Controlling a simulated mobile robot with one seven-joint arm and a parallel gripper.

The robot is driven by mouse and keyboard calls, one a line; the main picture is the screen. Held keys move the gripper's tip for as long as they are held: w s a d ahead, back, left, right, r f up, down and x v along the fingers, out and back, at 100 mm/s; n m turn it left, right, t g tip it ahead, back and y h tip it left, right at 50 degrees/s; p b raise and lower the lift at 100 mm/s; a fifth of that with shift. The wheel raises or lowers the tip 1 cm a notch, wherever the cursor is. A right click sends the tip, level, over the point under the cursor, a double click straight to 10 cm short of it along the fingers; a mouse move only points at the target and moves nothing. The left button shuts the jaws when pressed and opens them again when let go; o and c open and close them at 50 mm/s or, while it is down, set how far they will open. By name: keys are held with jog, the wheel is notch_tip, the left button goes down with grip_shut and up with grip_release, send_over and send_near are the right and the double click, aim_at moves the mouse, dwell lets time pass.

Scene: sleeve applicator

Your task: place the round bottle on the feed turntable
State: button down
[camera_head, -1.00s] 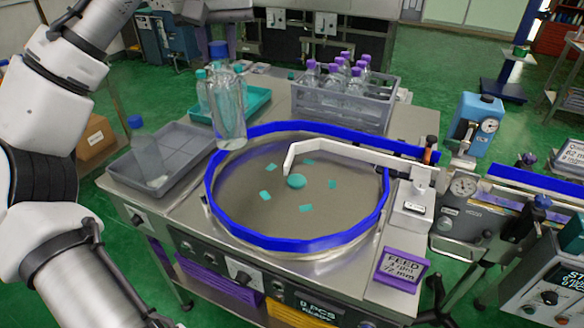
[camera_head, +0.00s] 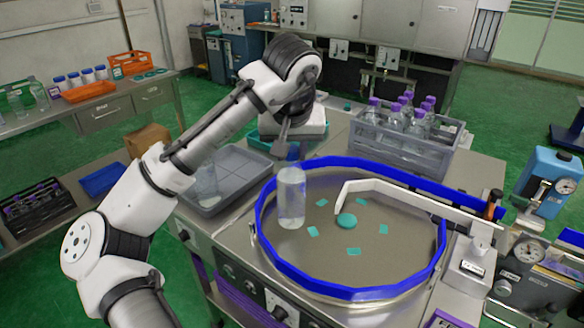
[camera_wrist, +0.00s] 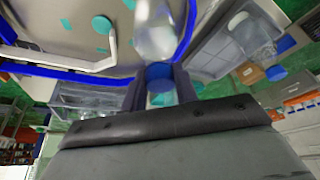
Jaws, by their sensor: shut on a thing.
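The round bottle (camera_head: 291,200) is clear and upright. My gripper (camera_head: 288,152) is above it. In the wrist view the fingers (camera_wrist: 160,82) are shut on its blue cap, and the clear body (camera_wrist: 156,35) extends beyond. The feed turntable (camera_head: 385,225) is a round metal disc inside a blue rail, with teal squares and a teal centre knob (camera_head: 346,220). In the head view the bottle's base appears just inside the rail on the left side of the disc. I cannot tell whether the base touches the disc.
A white bent guide arm (camera_head: 400,194) reaches over the disc from the right. A grey tray (camera_head: 228,180) with another bottle stands to the left. A grey crate (camera_head: 408,152) of purple-capped bottles stands behind. The disc's middle and front are clear.

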jog(key=shift+f+p, duration=0.3)
jog(key=shift+f, duration=2.1)
jog(key=c, duration=1.1)
grip_release()
jog(key=shift+f, duration=0.1)
jog(key=b+v, duration=0.1)
jog(key=v, duration=1.1)
